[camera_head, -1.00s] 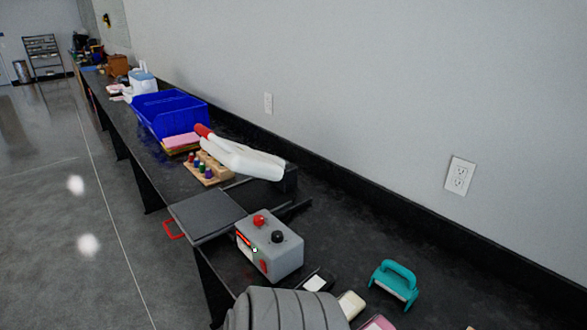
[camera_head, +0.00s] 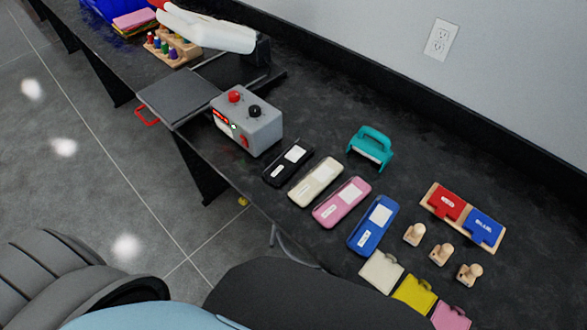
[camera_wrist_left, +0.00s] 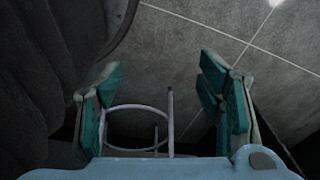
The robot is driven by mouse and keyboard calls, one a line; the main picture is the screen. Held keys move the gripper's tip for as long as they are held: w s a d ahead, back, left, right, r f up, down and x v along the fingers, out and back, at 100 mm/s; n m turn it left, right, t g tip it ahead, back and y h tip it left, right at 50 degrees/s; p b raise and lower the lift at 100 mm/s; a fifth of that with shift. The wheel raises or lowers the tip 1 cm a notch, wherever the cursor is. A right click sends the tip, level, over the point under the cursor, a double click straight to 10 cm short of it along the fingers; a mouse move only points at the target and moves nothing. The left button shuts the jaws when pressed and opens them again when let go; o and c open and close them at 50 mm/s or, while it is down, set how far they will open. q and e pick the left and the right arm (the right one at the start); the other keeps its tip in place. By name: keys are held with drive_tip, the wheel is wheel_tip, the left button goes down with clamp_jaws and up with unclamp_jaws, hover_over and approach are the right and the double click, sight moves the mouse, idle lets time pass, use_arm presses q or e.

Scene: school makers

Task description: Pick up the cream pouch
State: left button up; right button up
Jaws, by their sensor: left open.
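Two cream items lie on the dark bench in the head view. One is a small cream, pouch-like piece (camera_head: 381,271) near the front edge, beside a yellow one (camera_head: 414,293) and a pink one (camera_head: 450,316). The other is a longer cream case with a white label (camera_head: 316,182), between a black case and a pink case. I cannot tell for sure which is the cream pouch. My left gripper (camera_wrist_left: 162,82) is open and empty in the left wrist view, over the grey floor, with no pouch in that view. My right gripper is not in view.
A grey control box (camera_head: 250,122), a teal handled tool (camera_head: 372,148), wooden knobs (camera_head: 440,254) and a red-and-blue block board (camera_head: 462,217) stand on the bench. A blue case (camera_head: 373,226) lies behind the small cream piece. A thin metal ring frame (camera_wrist_left: 140,107) shows below my left gripper.

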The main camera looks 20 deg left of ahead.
use_arm(q)
drive_tip(key=w+d+r+p, duration=0.1)
drive_tip(key=w+r+p, duration=0.3)
drive_tip(key=w+r, duration=0.95)
wheel_tip(320, 180, up, 30)
drive_tip(key=m+g+p, duration=0.1)
drive_tip(key=m+p, duration=0.3)
drive_tip(key=p, duration=0.1)
hover_over(304, 190)
drive_tip(key=shift+h, duration=0.4)
wheel_tip(304, 190, down, 14)
drive_tip(key=b, duration=0.4)
drive_tip(key=shift+r, duration=0.15)
drive_tip(key=shift+r, duration=0.1)
drive_tip(key=shift+c, duration=0.4)
drive_tip(key=c, duration=0.8)
